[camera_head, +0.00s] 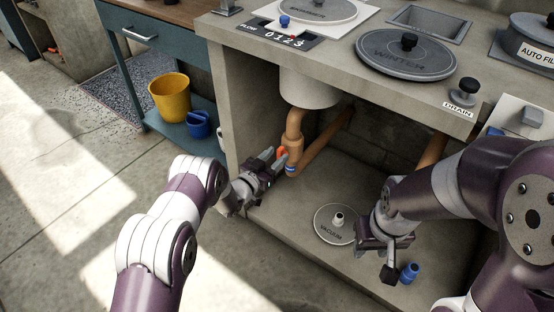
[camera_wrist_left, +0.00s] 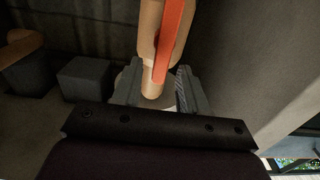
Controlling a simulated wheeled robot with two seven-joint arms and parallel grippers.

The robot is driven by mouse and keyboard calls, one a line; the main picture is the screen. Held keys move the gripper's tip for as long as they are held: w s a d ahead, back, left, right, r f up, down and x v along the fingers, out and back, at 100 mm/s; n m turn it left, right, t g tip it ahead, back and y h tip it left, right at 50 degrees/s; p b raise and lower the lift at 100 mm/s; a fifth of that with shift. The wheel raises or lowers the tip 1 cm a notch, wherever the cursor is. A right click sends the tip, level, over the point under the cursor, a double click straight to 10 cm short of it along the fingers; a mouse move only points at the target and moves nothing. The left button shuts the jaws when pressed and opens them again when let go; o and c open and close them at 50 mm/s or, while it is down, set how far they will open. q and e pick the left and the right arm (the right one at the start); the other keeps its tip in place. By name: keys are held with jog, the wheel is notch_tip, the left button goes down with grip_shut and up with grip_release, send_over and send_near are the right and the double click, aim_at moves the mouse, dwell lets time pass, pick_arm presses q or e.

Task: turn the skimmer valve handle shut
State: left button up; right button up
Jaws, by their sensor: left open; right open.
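The orange-red valve handle (camera_head: 281,153) sits on the tan pipe (camera_head: 295,150) under the counter. In the left wrist view the handle (camera_wrist_left: 170,40) runs down from the top edge, its lower end between my fingers, with the pipe (camera_wrist_left: 149,30) behind it. My left gripper (camera_head: 271,157) is open at the handle, one finger to each side, not closed on it. Its fingertips also show in the left wrist view (camera_wrist_left: 160,88). Whether either finger touches the handle, I cannot tell. My right gripper (camera_head: 384,264) is open and empty, low over the cabinet floor.
A round vacuum lid (camera_head: 329,232) lies on the cabinet floor (camera_head: 270,215). A small blue fitting (camera_head: 409,272) stands beside my right gripper. The concrete side wall (camera_head: 235,110) bounds the opening at left. Above are the counter and winter lid (camera_head: 390,60). A yellow bucket (camera_head: 170,98) stands further left.

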pick_arm(q)
jog(key=shift+w+d, duration=0.45)
jog(key=shift+w, duration=0.1)
grip_shut()
